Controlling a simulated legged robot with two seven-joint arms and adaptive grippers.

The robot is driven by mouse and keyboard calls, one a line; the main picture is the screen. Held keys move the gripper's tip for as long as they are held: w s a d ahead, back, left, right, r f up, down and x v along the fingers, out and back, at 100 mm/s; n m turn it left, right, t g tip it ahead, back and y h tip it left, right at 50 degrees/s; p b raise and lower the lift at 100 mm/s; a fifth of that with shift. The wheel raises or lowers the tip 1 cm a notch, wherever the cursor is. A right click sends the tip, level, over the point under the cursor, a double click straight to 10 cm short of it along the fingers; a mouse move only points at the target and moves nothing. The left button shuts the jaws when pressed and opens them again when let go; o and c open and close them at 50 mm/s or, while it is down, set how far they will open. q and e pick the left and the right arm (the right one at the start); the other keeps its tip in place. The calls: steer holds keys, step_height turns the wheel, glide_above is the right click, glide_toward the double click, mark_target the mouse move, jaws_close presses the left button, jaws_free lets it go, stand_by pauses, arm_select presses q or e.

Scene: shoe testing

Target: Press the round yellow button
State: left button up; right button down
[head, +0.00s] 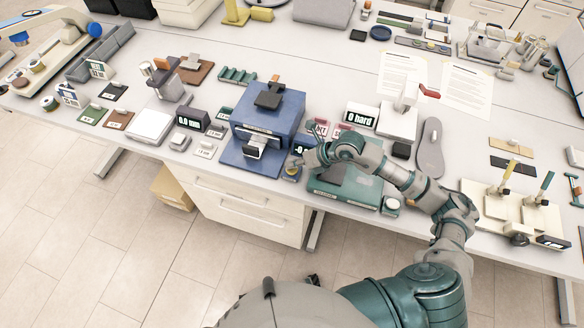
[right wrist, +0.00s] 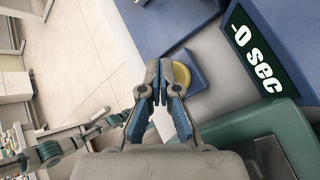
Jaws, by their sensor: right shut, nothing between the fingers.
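The round yellow button (right wrist: 181,74) sits on a small blue square base (right wrist: 195,69) in the right wrist view. In the head view the button (head: 292,170) is small and partly covered by my right gripper (head: 298,163). The gripper also shows in the right wrist view (right wrist: 160,68), with its fingertips together and nothing between them. The tips overlap the left edge of the button in that view; I cannot tell whether they touch it. A dark display (right wrist: 258,52) reading "-0 sec" stands beside the base. My left gripper is not seen.
A blue test machine (head: 268,125) stands left of the button, close to my right gripper. A green device (head: 345,187) is to its right, under my forearm. A grey insole (head: 430,148) lies farther right. The table's front edge is close by.

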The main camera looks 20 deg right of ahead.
mark_target(294, 170)
steer(key=shift+s+f, duration=0.35)
steer(key=shift+f, duration=0.3)
steer(key=shift+w+d+r+p, duration=0.15)
steer(key=shift+w+r+p, duration=0.05)
steer(key=shift+r+p, duration=0.4)
steer(key=shift+r, duration=0.2)
steer(key=shift+r+p, duration=1.7)
steer(key=shift+r, duration=1)
steer(key=shift+f, duration=0.1)
steer(key=shift+f, duration=0.1)
